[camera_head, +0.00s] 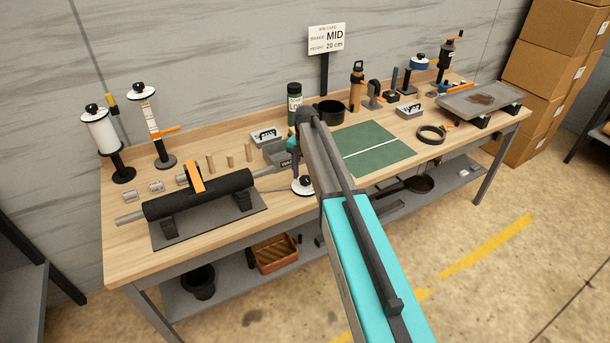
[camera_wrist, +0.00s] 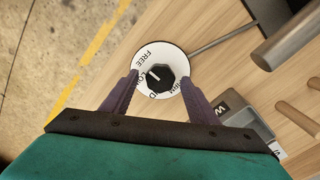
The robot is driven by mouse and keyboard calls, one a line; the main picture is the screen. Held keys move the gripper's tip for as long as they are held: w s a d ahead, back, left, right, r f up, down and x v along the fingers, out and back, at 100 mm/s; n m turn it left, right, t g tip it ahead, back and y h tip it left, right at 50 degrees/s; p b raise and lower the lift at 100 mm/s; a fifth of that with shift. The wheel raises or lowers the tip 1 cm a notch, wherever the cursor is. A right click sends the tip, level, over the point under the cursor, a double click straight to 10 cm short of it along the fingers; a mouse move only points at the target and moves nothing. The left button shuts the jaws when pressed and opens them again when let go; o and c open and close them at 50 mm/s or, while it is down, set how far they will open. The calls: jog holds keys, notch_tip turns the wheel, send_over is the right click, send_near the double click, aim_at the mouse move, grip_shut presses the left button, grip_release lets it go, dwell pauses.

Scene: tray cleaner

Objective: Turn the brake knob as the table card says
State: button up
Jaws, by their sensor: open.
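The brake knob (camera_wrist: 160,77) is black and faceted, on a round white dial (camera_wrist: 146,60) in the wrist view. FREE and part of LOW are readable on the dial; other lettering is partly hidden. The knob's white line points up and left, roughly between FREE and LOW. My gripper (camera_wrist: 158,83) is open, with its purple fingers on either side of the knob and gaps between. In the head view the dial (camera_head: 303,188) lies at the table's front edge, below my gripper (camera_head: 294,168). The table card (camera_head: 326,39) reads BRAKE MID, HEIGHT 20 cm.
A black roller (camera_head: 200,194) on a stand is left of the dial, and a rod (camera_wrist: 220,40) runs from the dial's side. A grey box (camera_head: 278,152) and pot (camera_head: 329,112) stand behind.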

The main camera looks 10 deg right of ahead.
jog(key=c, duration=1)
jog(key=shift+n, duration=0.5)
jog(key=n+b, duration=0.1)
jog(key=n, duration=0.2)
jog(key=shift+f+n+b, duration=0.1)
jog(key=shift+n+b, duration=0.2)
jog(key=shift+n, duration=0.1)
jog(key=n+b, duration=0.1)
jog(key=n, duration=0.4)
jog(key=shift+a, duration=0.1)
jog(key=n+b, duration=0.1)
jog(key=n, duration=1.3)
jog(key=shift+b, duration=0.3)
